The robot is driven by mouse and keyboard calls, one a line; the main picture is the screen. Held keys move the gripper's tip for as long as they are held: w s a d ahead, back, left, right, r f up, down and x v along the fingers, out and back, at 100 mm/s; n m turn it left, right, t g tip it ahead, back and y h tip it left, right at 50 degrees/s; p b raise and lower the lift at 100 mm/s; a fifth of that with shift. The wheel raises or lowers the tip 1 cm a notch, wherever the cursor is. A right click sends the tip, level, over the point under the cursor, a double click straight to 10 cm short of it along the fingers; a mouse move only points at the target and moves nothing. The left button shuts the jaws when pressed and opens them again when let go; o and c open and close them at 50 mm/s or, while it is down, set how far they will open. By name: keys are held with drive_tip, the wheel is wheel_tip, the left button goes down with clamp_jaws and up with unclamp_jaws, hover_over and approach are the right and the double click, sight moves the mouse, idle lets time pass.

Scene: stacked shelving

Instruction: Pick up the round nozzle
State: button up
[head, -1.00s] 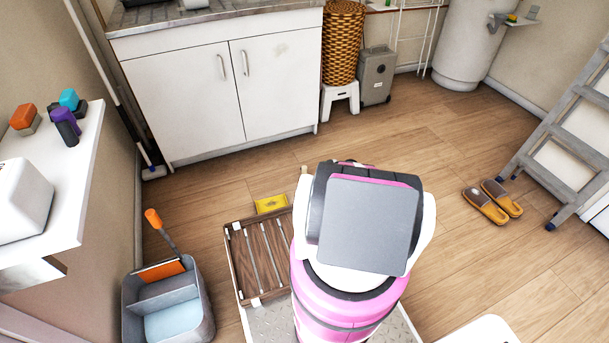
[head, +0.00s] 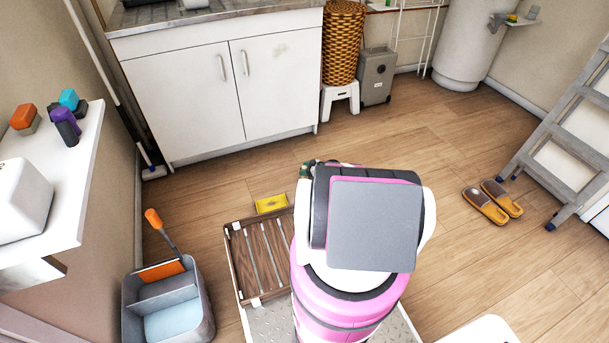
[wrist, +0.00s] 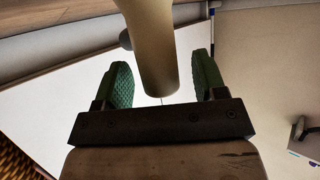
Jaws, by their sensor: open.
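In the wrist view a beige, rounded, tube-like thing (wrist: 150,45) comes in from the top edge and ends between my fingers; it may be the round nozzle, but I cannot tell for sure. My gripper (wrist: 162,68) is open, with a green textured pad on each side of this thing. A gap shows between it and each pad, and its upper part runs out of the picture. In the head view only a small bit of my gripper (head: 306,170) shows past my own arm, and the beige thing is hidden there.
A slatted wooden rack (head: 257,262) and a yellow packet (head: 271,203) lie left of my arm. A grey caddy (head: 195,325) stands at lower left. White cabinets (head: 185,105) are behind. Slippers (head: 485,204) and a ladder (head: 560,145) are at right. The floor between is clear.

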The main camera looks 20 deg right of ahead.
drive_tip(key=shift+a, duration=0.1)
drive_tip(key=c, duration=1)
drive_tip(key=shift+c, duration=0.2)
drive_tip(key=shift+r, duration=0.1)
